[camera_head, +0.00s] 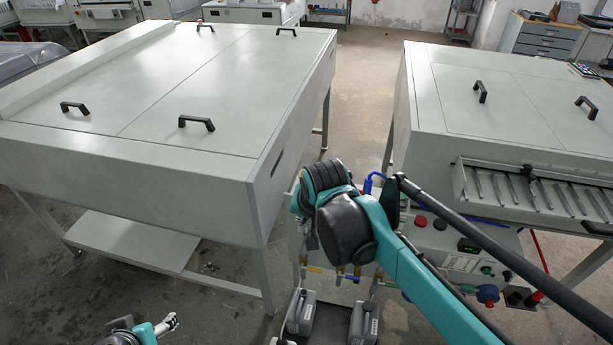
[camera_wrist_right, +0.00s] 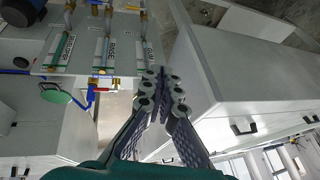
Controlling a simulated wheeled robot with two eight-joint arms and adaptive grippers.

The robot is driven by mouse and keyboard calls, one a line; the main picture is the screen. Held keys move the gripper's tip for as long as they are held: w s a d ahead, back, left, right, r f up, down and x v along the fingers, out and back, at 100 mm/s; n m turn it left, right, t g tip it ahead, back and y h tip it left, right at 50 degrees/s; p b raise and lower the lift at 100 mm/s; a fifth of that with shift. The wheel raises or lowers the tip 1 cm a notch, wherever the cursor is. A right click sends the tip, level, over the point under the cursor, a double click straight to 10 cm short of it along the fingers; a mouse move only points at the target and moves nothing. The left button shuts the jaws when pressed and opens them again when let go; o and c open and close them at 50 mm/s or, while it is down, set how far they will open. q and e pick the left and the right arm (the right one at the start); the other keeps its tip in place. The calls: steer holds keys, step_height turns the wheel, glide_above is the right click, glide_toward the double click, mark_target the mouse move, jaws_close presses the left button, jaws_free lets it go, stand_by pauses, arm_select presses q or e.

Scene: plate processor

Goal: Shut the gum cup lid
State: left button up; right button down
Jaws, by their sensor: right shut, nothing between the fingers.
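I cannot make out the gum cup or its lid for sure. In the right wrist view, a green label strip (camera_wrist_right: 148,55) seems to read GUM, beside a strip reading RINSE (camera_wrist_right: 103,52). A green round disc (camera_wrist_right: 55,94) shows at the left by blue piping; I cannot tell whether it is a lid. My right gripper (camera_wrist_right: 163,80) is shut and empty, its fingertips close to the lower end of the GUM strip. In the head view my right arm hides part of the panel. My left gripper (camera_head: 167,324) is small at the bottom left, its opening unclear.
A large light grey cabinet (camera_head: 150,145) on legs stands at the left, another (camera_head: 450,90) at the right. A control panel (camera_head: 440,240) with buttons sits below the right one. Two grey jugs (camera_head: 300,313) (camera_head: 363,322) stand low between them. Floor shows behind, in the gap.

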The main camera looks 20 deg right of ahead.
steer(key=w+d+r+m+g+p, duration=0.1)
steer(key=w+d+m+p, duration=0.25)
steer(key=w, duration=0.35)
steer(key=w+d+r+m+g+p, duration=0.1)
steer(key=w+d+r+m+p, duration=0.15)
steer(key=w+m, duration=0.3)
steer(key=w+d+m+g+p, duration=0.2)
steer(key=w+m+p, duration=0.15)
steer(key=w, duration=0.45)
steer(key=w+d+f+m, duration=0.1)
steer(key=f+m, duration=0.1)
steer(key=f, duration=0.3)
steer(key=w+d+f+m, duration=0.1)
steer(key=w+f, duration=0.1)
steer(key=f, duration=0.4)
steer(key=w+d+f+m, duration=0.1)
steer(key=f+m, duration=0.1)
steer(key=f, duration=0.4)
steer(key=shift+w+d+f+m+g, duration=0.25)
steer(key=shift+w+m+g, duration=0.05)
steer(key=shift+w+m, duration=0.1)
steer(key=shift+s+a+f+b, duration=0.1)
steer(key=shift+s+f+b, duration=0.05)
steer(key=shift+f+b, duration=0.4)
steer(key=shift+s+a+f+b, duration=0.1)
steer(key=shift+s+f+b, duration=0.05)
steer(key=shift+f+b, duration=0.35)
steer(key=shift+r, duration=0.15)
